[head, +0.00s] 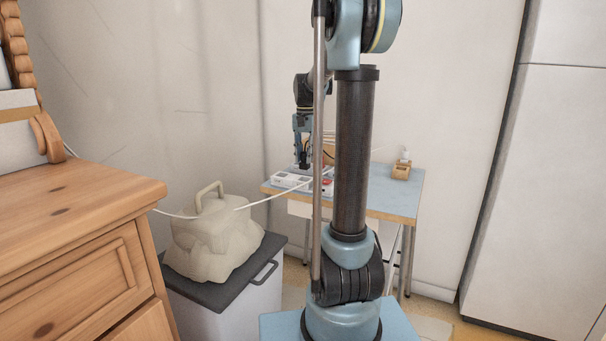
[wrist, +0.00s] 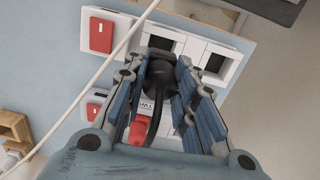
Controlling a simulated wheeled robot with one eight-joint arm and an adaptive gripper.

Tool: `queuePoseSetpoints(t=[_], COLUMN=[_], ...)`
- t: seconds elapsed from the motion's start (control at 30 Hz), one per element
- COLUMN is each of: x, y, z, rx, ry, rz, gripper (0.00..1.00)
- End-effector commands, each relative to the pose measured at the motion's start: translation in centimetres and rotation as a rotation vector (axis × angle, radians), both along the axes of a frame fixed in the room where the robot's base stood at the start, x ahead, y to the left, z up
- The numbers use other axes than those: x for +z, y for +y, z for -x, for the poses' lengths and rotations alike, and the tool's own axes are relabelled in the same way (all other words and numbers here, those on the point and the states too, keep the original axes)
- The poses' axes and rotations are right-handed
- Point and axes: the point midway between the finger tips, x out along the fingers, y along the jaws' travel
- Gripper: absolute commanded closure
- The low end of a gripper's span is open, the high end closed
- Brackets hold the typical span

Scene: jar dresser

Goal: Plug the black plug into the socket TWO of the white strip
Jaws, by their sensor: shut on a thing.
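My gripper (wrist: 164,64) is shut on the black plug (wrist: 158,76), whose black cord runs back toward the wrist between the fingers. In the wrist view the white strip (wrist: 188,48) lies beyond and below the fingers, with dark square sockets and red switches. A label that seems to read TWO shows beside the plug, partly covered. The plug's front is hidden, so I cannot tell whether it touches or enters a socket. In the head view my gripper (head: 304,162) points down just above the white strip (head: 289,180) on the table; the plug is too small to make out there.
The strip sits on a blue-topped table (head: 395,203). A wooden holder (head: 401,171) with a bottle stands at its right. A white cable (wrist: 88,86) crosses the strip. A wooden dresser (head: 80,205) and a grey bin (head: 225,300) bearing a beige case (head: 213,240) stand left.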

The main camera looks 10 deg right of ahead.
Motion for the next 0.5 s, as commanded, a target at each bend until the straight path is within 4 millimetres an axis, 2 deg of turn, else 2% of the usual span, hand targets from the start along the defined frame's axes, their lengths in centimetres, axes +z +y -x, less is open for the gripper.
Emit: queuePoseSetpoints(t=[0.5], x=[-5.3], y=[0.2], z=[0.0], rx=[0.003], ry=[0.000], rz=[0.000], gripper=[1.00])
